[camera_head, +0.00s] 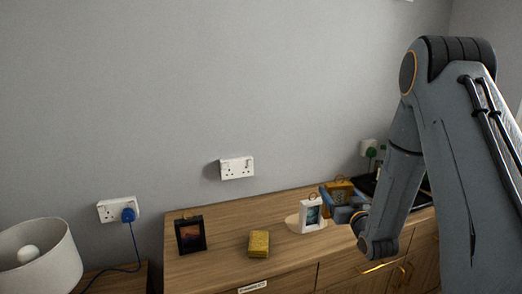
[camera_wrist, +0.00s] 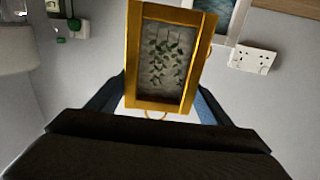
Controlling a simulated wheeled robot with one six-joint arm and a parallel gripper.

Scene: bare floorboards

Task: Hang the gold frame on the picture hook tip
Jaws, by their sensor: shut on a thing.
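The gold frame (camera_wrist: 131,62), with a picture of green leaves on grey, is between the two fingers of my gripper (camera_wrist: 160,104) in the wrist view. A small ring sticks out from its lower edge in that view. In the head view the gold frame (camera_head: 341,188) is partly hidden behind my gripper (camera_head: 338,205), which is shut on it above the right part of the wooden cabinet. I cannot make out the picture hook or its tip in either view.
A white socket (camera_head: 237,168) is on the otherwise largely bare wall. A lamp (camera_head: 38,262) stands left.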

